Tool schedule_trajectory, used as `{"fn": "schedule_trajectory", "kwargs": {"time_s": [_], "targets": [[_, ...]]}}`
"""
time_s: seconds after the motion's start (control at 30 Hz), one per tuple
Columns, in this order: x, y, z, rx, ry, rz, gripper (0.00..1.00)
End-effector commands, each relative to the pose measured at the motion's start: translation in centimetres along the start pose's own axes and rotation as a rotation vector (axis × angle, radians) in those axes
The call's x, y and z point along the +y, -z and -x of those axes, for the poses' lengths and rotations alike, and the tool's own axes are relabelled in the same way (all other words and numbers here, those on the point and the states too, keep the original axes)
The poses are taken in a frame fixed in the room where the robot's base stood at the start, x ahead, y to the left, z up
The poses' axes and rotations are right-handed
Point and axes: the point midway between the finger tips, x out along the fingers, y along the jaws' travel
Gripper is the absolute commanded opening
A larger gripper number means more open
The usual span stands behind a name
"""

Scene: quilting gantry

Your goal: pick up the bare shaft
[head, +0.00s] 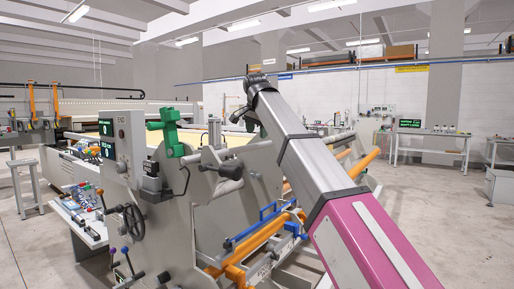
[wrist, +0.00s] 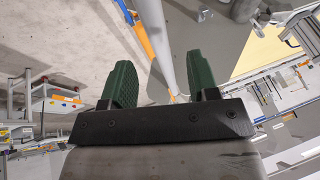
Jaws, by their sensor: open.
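In the wrist view, a long, smooth, pale grey bar (wrist: 158,35), which looks like the bare shaft, runs from the top edge down toward the gap between my fingers. My gripper (wrist: 163,80) is open, with its two green ribbed fingers set wide apart and nothing held. The bar lines up with the gap, but I cannot tell how far beyond the fingertips it is. In the head view, my arm reaches up over the machine, and I cannot make out the shaft or the fingers clearly.
The grey machine side plate with a control box (head: 122,140) and handwheel (head: 134,222) stands close on the left. Orange rollers (head: 262,240) and a blue bracket (head: 258,226) lie low in the frame. Workbenches (head: 430,146) stand far right. The floor on the right is partly clear.

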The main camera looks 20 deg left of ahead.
Motion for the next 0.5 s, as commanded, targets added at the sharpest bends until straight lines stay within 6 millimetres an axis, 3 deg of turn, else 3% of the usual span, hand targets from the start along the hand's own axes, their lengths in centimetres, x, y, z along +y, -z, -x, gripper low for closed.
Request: {"fn": "schedule_trajectory", "kwargs": {"time_s": [0.5], "targets": [[0.2, -0.3, -5.3, 0.000, 0.000, 0.000, 0.54]]}}
